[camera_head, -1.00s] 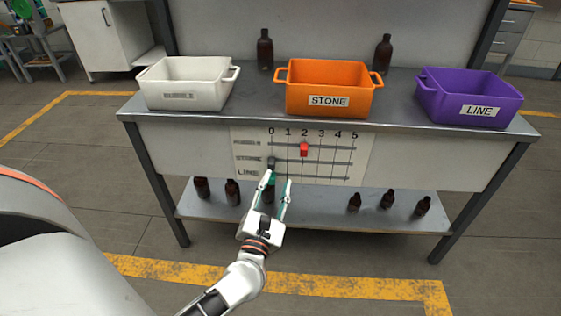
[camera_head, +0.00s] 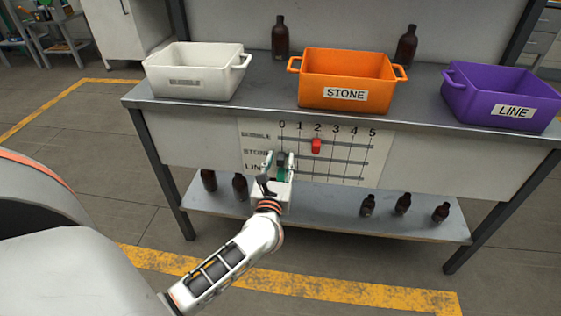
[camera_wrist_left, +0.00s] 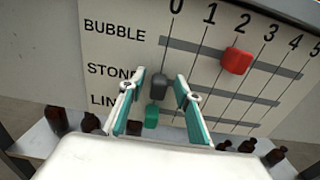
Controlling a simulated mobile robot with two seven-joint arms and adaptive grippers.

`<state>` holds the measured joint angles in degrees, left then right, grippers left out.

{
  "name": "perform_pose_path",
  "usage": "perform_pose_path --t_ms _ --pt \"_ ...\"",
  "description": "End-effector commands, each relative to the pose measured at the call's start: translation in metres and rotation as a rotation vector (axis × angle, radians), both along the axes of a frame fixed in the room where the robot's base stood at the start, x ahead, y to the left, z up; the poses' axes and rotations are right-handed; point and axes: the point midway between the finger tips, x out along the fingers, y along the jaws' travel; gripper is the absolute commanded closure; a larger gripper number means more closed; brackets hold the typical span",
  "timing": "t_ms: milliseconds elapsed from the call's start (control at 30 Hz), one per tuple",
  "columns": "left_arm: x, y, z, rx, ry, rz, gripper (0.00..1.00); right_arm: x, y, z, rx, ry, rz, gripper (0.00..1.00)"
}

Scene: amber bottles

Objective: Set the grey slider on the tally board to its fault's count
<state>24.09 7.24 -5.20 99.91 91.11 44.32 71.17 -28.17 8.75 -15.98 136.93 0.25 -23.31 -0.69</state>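The tally board (camera_head: 352,172) hangs on the bench front, with rows BUBBLE, STONE and LINE and columns 0 to 5. The grey slider (camera_wrist_left: 158,87) sits on the STONE row at 0. The red slider (camera_head: 316,146) is on the BUBBLE row at 2; it also shows in the left wrist view (camera_wrist_left: 236,58). The green slider (camera_wrist_left: 151,116) is on the LINE row at 0. My left gripper (camera_head: 279,158) is open at the board; in the left wrist view its fingertips (camera_wrist_left: 161,76) stand either side of the grey slider, apparently apart from it. My right gripper is out of view.
On the bench top stand a white bin (camera_head: 196,84), an orange STONE bin (camera_head: 345,105) and a purple LINE bin (camera_head: 503,118). Two amber bottles stand behind, one here (camera_head: 280,38). Several more stand on the lower shelf (camera_head: 325,212), below my gripper.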

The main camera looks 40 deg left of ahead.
Motion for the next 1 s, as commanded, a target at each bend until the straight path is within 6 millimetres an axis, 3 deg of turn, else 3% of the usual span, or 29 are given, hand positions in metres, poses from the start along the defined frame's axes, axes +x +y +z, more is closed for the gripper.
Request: perform_pose_path --t_ms 200,333,567,833,1000 --pt "0.000 0.000 0.000 0.001 0.001 0.000 0.67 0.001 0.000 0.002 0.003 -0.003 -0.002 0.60" --pt "0.000 0.000 0.000 0.001 0.001 0.000 1.00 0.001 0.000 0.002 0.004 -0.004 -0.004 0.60" --pt "0.002 -0.003 -0.001 -0.001 0.001 0.000 1.00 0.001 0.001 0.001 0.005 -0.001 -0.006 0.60" --pt "0.024 -0.039 -0.003 -0.002 0.003 -0.001 1.00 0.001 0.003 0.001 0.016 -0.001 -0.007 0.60" --pt "0.026 -0.044 -0.001 0.001 0.001 -0.002 1.00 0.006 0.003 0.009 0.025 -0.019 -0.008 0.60"
